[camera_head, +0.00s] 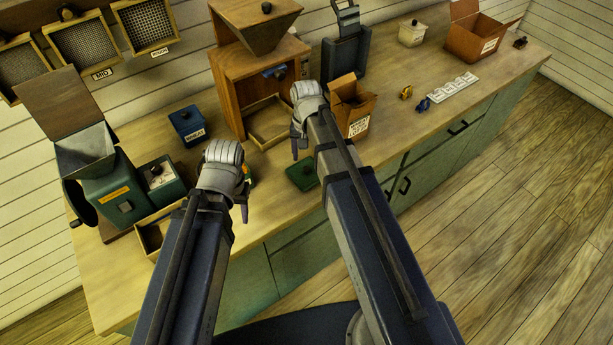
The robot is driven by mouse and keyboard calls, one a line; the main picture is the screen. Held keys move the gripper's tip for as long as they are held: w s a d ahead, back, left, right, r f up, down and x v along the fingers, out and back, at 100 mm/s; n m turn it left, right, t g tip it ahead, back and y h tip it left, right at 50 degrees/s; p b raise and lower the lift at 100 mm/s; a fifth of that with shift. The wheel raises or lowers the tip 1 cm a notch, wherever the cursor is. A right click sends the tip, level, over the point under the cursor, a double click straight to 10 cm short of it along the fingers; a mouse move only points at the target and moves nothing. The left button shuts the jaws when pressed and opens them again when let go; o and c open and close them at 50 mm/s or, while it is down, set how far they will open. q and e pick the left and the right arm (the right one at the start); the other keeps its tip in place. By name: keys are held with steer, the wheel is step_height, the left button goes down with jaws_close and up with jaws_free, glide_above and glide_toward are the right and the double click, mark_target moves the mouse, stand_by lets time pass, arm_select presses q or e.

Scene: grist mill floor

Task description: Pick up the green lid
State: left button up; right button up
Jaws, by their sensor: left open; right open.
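The green lid (301,176) is a flat dark green piece with a small knob, lying on the wooden counter (265,215) near its front edge. My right arm partly covers its right side. My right gripper (297,152) is open and points down, just behind and above the lid in the picture; I cannot tell its height. My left gripper (243,205) is open and points down, to the left of the lid and apart from it. Neither gripper holds anything visible.
A green mill (118,195) and a blue box (187,124) stand left. A wooden mill (228,85) stands behind my grippers, a small open carton (352,104) right of them. A green and orange item (248,174) is partly hidden by my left gripper. The right counter front is fairly clear.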

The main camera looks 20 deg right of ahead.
mark_target(307, 168)
arm_select(q)
steer(key=shift+f+b, duration=2.6)
steer(key=shift+f, duration=0.2)
arm_select(e)
steer(key=shift+f, duration=2.75)
arm_select(q)
steer(key=shift+r, duration=0.1)
arm_select(e)
steer(key=shift+r, duration=0.1)
steer(key=shift+c, duration=0.3)
jaws_close()
